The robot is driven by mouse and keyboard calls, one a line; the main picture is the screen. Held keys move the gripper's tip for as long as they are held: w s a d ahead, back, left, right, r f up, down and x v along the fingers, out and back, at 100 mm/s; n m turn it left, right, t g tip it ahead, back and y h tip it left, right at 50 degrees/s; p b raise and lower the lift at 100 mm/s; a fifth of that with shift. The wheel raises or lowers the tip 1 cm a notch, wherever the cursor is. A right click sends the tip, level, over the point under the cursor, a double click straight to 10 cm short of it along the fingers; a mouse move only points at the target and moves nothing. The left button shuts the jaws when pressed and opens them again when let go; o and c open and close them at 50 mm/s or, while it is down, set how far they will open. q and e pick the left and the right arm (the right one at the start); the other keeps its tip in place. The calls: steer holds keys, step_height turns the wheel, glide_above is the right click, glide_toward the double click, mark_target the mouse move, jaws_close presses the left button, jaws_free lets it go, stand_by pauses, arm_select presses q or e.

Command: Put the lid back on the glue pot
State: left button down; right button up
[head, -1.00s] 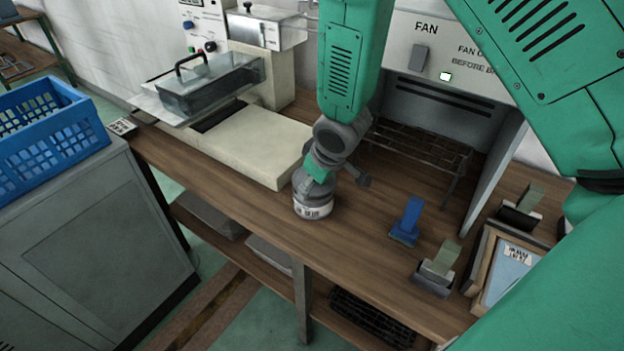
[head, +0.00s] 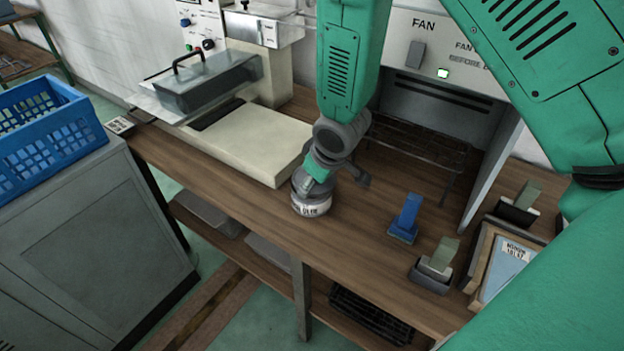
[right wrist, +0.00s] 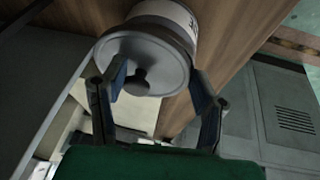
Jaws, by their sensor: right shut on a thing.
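The glue pot (head: 311,208) stands on the wooden bench, a small round pot with a white label. My right gripper (head: 312,183) is over its top, and the wrist hides part of it in the head view. In the right wrist view, the grey round lid (right wrist: 150,50) with a dark knob covers the pot's end, and the pot's white label (right wrist: 170,12) shows behind it. My right gripper (right wrist: 160,85) has a finger on each side of the lid and is shut on it. Whether the lid is fully seated is unclear. My left gripper is not in view.
A cream machine base (head: 245,140) is close left of the pot. A wire rack (head: 420,140) stands under the fan hood behind. A blue-handled tool (head: 406,215), a green-handled tool (head: 438,262) and a framed panel (head: 500,268) are to the right. The bench's front edge is near.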

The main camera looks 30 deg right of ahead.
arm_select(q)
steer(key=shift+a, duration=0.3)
arm_select(e)
steer(key=shift+a, duration=0.25)
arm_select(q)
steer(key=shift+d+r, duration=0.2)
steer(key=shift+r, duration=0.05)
arm_select(e)
steer(key=shift+d, duration=0.1)
arm_select(q)
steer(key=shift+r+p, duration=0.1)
steer(key=shift+p, duration=0.25)
arm_select(e)
steer(key=shift+a, duration=0.25)
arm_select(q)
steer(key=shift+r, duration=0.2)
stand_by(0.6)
arm_select(e)
steer(key=shift+f, duration=0.1)
steer(key=o, duration=1.7)
